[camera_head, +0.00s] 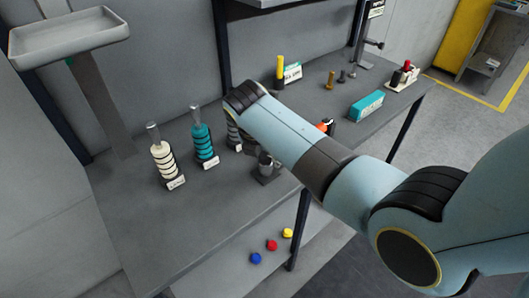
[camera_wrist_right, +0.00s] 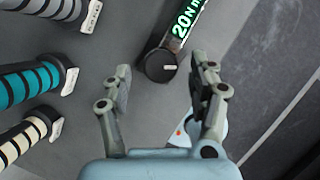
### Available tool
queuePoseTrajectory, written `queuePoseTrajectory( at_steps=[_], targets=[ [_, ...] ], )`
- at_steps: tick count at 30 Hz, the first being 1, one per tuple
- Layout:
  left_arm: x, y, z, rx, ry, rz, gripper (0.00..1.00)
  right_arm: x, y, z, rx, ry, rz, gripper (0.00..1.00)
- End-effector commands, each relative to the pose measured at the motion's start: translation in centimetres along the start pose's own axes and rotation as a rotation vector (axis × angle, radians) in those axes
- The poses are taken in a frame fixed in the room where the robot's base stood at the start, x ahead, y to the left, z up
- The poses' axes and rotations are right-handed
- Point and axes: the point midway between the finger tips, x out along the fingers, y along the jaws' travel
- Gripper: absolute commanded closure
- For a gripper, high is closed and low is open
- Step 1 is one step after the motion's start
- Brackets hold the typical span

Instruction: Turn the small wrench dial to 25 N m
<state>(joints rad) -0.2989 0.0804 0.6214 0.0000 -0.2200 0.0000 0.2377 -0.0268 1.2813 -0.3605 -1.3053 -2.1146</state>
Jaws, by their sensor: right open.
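The small wrench (camera_wrist_right: 178,38) shows in the right wrist view as a dark bar with a lit green readout of 20 N m. Its round black dial end (camera_wrist_right: 155,66) carries a small white mark and points toward my gripper. My right gripper (camera_wrist_right: 161,78) is open, with one finger on each side of the dial end in this view. I cannot tell whether either finger touches it. In the head view my right arm hides the wrench and most of the gripper. My left gripper is not in view.
Cream (camera_head: 163,162), teal (camera_head: 204,145) and grey (camera_wrist_right: 48,8) ringed stacks stand beside the gripper. A teal box (camera_head: 366,106) and a yellow cylinder (camera_head: 280,70) are farther along the bench (camera_head: 215,235). Coloured knobs (camera_head: 272,245) sit below. The bench's front left is clear.

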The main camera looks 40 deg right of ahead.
Motion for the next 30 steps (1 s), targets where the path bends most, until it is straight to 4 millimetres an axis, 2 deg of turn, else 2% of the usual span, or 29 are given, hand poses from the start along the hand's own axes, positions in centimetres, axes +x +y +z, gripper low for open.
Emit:
queuePoseTrajectory(
  at_steps=[5, 13, 25, 30],
  targets=[
    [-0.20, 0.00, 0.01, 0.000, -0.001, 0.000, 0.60, 0.98, -0.02, 0.00, 0.001, 0.001, 0.000, 0.40],
    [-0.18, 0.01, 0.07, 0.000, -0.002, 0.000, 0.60, 1.09, -0.03, -0.01, 0.002, 0.000, 0.000, 0.42],
    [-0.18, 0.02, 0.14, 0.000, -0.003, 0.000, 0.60, 1.07, -0.03, -0.02, 0.002, 0.000, 0.000, 0.94],
    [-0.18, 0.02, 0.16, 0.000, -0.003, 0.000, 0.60, 1.06, 0.00, -0.02, 0.009, 0.000, -0.002, 0.96]
  ],
)
